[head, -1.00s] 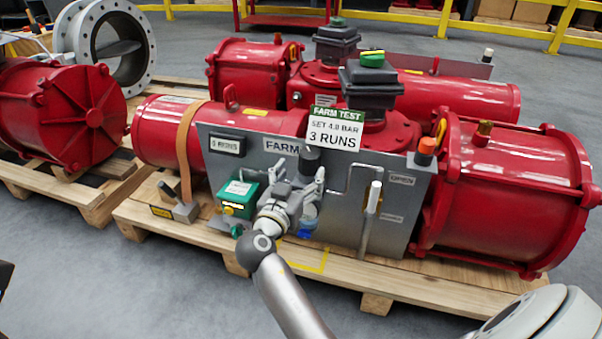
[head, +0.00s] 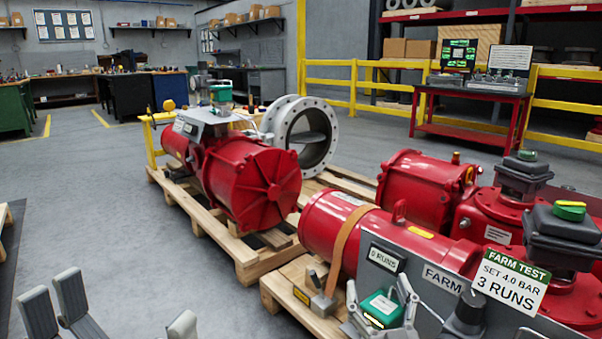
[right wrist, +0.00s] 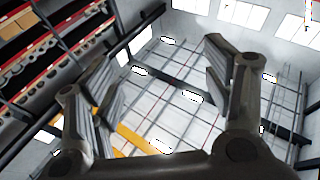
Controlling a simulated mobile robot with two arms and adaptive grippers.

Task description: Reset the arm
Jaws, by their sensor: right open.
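My right gripper (head: 378,288) is at the bottom of the head view, in front of the near red valve actuator (head: 340,232) and its grey panel. Its fingers are spread, and a green box (head: 383,309) shows between them. In the right wrist view the gripper (right wrist: 150,75) is open and empty, with its fingers against the roof and windows. My left gripper (head: 112,300) is at the lower left of the head view. Its grey fingers are wide apart over bare floor, with nothing between them. Most of both arms is out of view.
A sign (head: 509,283) reads "FARM TEST, SET 4.0 BAR, 3 RUNS". Another red actuator (head: 253,185) lies on a wooden pallet (head: 246,262), with a grey flanged valve (head: 330,122) beyond it. A yellow rail (head: 352,88) and red table (head: 470,125) stand behind.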

